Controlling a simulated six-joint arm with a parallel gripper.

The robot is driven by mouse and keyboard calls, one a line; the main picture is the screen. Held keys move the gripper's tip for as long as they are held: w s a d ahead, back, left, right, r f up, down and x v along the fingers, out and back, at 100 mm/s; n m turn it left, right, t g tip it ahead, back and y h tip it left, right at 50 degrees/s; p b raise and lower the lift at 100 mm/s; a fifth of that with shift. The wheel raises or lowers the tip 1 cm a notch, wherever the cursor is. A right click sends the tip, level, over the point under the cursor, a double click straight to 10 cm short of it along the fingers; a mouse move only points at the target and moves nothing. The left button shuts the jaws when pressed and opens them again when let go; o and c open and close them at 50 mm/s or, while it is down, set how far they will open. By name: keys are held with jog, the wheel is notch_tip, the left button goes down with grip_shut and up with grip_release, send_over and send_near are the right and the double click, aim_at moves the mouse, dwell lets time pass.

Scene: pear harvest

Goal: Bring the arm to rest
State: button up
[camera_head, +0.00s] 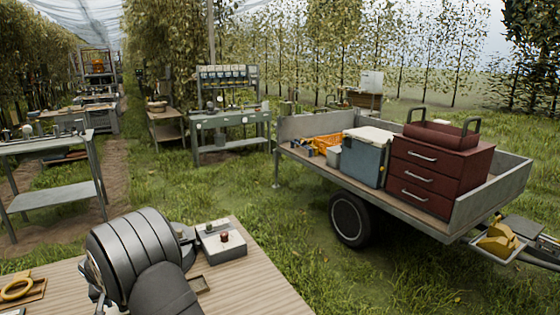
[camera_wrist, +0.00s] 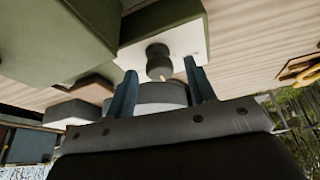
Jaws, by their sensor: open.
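My gripper (camera_wrist: 162,86) shows in the wrist view with its two dark fingers spread apart. Nothing is clasped between them. Beyond the fingertips is a dark rounded knob (camera_wrist: 159,64) on a pale-faced box (camera_wrist: 185,42), and a grey rounded body lies behind the fingers. I cannot tell how far these are from the fingers. In the head view my arm stands over the wooden table at lower left, and the gripper itself is hidden behind or below it.
The wooden table (camera_head: 265,285) carries a white box with a red-brown knob (camera_head: 222,240) right of my arm and a yellow ring (camera_head: 15,289) at the left. A trailer (camera_head: 425,209) with a blue cooler (camera_head: 366,160) and a dark red drawer chest (camera_head: 440,170) stands on the grass beyond.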

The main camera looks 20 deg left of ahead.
jog(key=shift+d+r+n+y, duration=0.1)
jog(key=shift+n+y, duration=0.2)
jog(key=shift+n, duration=0.5)
jog(key=shift+v, duration=2.6)
jog(key=shift+w, duration=0.1)
